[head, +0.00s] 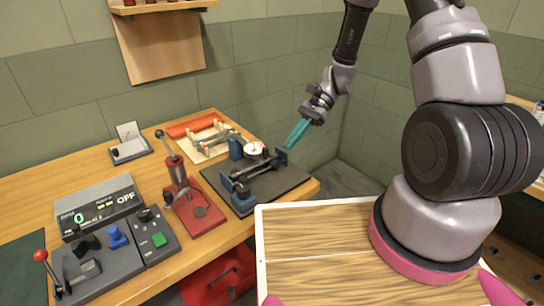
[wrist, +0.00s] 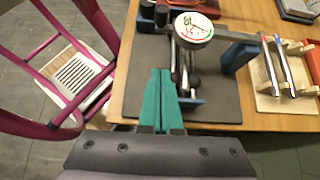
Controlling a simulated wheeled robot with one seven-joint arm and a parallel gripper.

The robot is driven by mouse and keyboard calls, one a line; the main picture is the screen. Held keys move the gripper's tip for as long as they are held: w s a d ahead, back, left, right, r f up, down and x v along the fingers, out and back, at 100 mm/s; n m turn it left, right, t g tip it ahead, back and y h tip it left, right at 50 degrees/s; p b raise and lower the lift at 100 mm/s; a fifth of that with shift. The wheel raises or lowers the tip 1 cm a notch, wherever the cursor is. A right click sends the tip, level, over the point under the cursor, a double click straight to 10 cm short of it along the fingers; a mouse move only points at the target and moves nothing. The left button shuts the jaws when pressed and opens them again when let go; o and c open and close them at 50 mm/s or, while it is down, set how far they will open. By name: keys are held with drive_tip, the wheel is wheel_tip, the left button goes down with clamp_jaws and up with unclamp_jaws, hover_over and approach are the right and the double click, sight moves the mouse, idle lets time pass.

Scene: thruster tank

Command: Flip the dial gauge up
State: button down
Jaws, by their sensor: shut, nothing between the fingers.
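The dial gauge (head: 254,149) has a round white face and sits on a blue-based fixture at the back right of the bench. In the wrist view its face (wrist: 193,27) shows red and green marks and faces upward toward the camera. A grey bar runs from it to a blue post (wrist: 239,57). A dark shaft (head: 262,167) rests across blue supports beside it. My gripper (head: 289,144) has teal fingers pressed together with nothing between them. In the wrist view the fingertips (wrist: 160,73) appear just short of the gauge, near the fixture's end. I see no contact with the gauge.
A dark mat (head: 285,183) lies under the fixture. A rack with rods (wrist: 288,68) stands beside it, and an orange-red tray (head: 196,125) lies behind the rack. A red lever press (head: 193,208) and a control box (head: 100,208) stand at left. The bench ends right of the mat.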

drive_tip(key=x, duration=0.9)
drive_tip(key=shift+s+a, duration=0.1)
drive_tip(key=shift+s+a+f, duration=0.1)
drive_tip(key=shift+a, duration=0.2)
drive_tip(key=shift+d+r, duration=0.1)
drive_tip(key=shift+r, duration=1.75)
drive_tip(key=shift+r, duration=0.1)
